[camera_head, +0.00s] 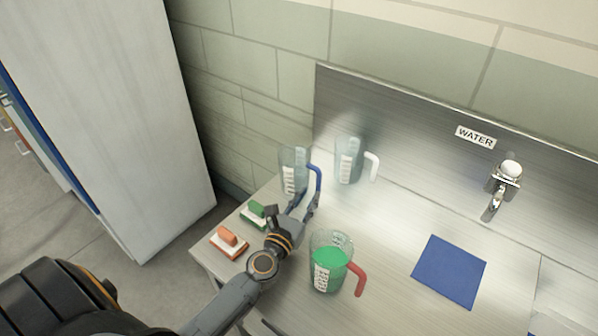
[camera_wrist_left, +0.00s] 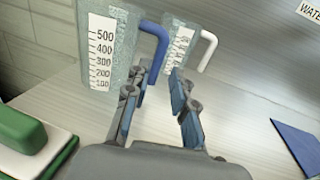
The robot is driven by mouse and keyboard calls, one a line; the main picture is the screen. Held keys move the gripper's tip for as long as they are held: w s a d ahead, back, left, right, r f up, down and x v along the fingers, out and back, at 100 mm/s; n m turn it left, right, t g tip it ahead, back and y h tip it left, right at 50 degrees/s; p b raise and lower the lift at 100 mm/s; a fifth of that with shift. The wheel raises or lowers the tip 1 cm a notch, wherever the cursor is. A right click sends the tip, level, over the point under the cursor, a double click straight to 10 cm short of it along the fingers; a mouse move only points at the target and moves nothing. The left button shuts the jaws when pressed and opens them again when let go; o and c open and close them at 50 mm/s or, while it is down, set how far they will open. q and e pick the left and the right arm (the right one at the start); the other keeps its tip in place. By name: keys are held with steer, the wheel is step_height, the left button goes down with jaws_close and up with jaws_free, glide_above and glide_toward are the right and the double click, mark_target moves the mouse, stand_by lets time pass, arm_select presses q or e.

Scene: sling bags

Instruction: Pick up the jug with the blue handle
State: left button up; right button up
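The clear measuring jug with the blue handle (camera_head: 293,172) stands at the back left of the steel counter. In the left wrist view the same jug (camera_wrist_left: 104,48) is at the upper left, its blue handle (camera_wrist_left: 158,40) reaching down towards my left gripper's fingertips. My left gripper (camera_head: 305,203) is just in front of the handle. In the left wrist view its fingers (camera_wrist_left: 163,88) are apart with nothing clearly between them. The handle's lower end is partly hidden by the left finger, so contact cannot be told. My right gripper is not in view.
A jug with a white handle (camera_head: 348,160) stands right of it. A jug of green liquid with a red handle (camera_head: 328,277) is close to my left wrist. Green (camera_head: 254,213) and orange (camera_head: 229,241) brushes lie left. A blue mat (camera_head: 450,271) and a tap (camera_head: 503,185) are right.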

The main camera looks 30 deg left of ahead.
mark_target(318, 183)
arm_select(q)
steer(key=shift+w+f, duration=0.1)
steer(key=shift+w, duration=1.15)
steer(key=shift+w+a, duration=0.15)
steer(key=shift+w, duration=0.8)
steer(key=w, duration=0.3)
steer(key=shift+w+a+f, duration=0.1)
steer(key=shift+w+f, duration=0.05)
steer(key=shift+f, duration=0.05)
steer(key=shift+w, duration=0.2)
steer(key=shift+s, duration=0.1)
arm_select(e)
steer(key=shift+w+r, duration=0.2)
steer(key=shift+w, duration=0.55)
arm_select(q)
jaws_close()
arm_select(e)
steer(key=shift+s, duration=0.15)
